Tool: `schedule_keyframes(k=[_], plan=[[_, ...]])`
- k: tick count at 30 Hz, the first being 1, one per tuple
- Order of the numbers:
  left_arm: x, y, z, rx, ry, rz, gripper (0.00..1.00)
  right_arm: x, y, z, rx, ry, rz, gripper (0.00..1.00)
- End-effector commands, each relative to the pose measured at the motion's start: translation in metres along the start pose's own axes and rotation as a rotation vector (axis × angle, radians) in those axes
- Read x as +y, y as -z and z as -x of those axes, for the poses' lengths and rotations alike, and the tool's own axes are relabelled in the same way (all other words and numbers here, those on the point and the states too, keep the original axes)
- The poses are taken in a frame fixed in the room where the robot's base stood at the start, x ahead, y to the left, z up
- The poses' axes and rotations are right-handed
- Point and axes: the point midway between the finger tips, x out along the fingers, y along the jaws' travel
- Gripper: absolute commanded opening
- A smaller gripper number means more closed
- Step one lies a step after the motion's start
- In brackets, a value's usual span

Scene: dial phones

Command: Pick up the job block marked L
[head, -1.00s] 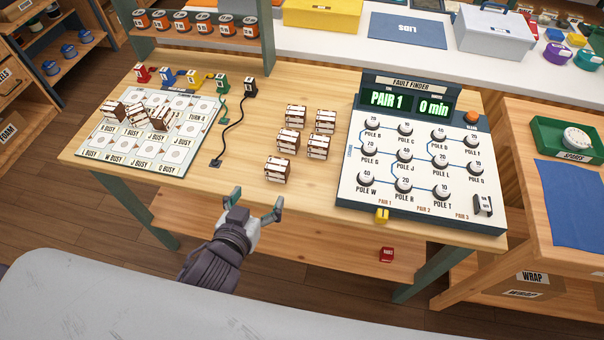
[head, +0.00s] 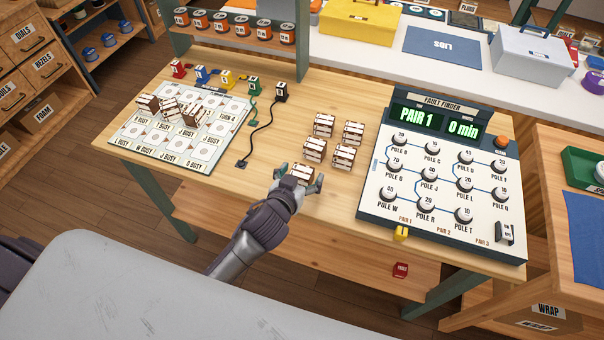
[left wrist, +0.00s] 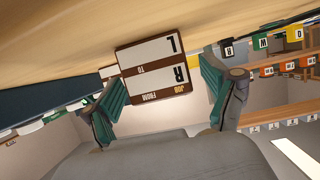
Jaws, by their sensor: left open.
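A brown job block with white labels (head: 301,173) stands at the front of the block group on the table. In the left wrist view this block (left wrist: 150,68) shows upside-down labels with L by "TO" and R by "JOB FROM". My left gripper (head: 300,181) is open in the head view, its green-tipped fingers on either side of the block. In the left wrist view the block appears between the two fingers (left wrist: 160,100); I cannot tell whether they touch it. My right gripper is not in view.
Several similar blocks (head: 315,150) stand just behind. The fault finder panel (head: 425,198) is to the right. The job board (head: 180,145) with blocks on it is to the left, and a black cord (head: 262,131) lies between. Bare tabletop lies in front of the board.

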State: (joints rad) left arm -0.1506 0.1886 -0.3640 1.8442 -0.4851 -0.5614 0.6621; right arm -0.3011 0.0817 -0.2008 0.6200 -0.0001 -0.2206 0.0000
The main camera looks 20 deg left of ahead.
Motion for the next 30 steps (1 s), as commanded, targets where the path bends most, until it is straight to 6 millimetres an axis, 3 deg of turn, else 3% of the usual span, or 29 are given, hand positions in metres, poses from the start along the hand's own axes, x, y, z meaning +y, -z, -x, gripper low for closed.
schedule_keyframes(k=[8, 21, 30], plan=[[0.0002, -0.0003, -0.005, 0.0, -0.001, 0.001, 0.85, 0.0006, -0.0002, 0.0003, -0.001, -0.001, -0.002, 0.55], [0.0001, 0.0, -0.0048, 0.0, -0.001, 0.0, 0.2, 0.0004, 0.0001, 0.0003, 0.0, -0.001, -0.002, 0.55], [-0.0001, 0.0033, -0.0036, 0.001, 0.0, 0.0, 0.2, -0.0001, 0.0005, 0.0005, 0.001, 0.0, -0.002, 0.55]])
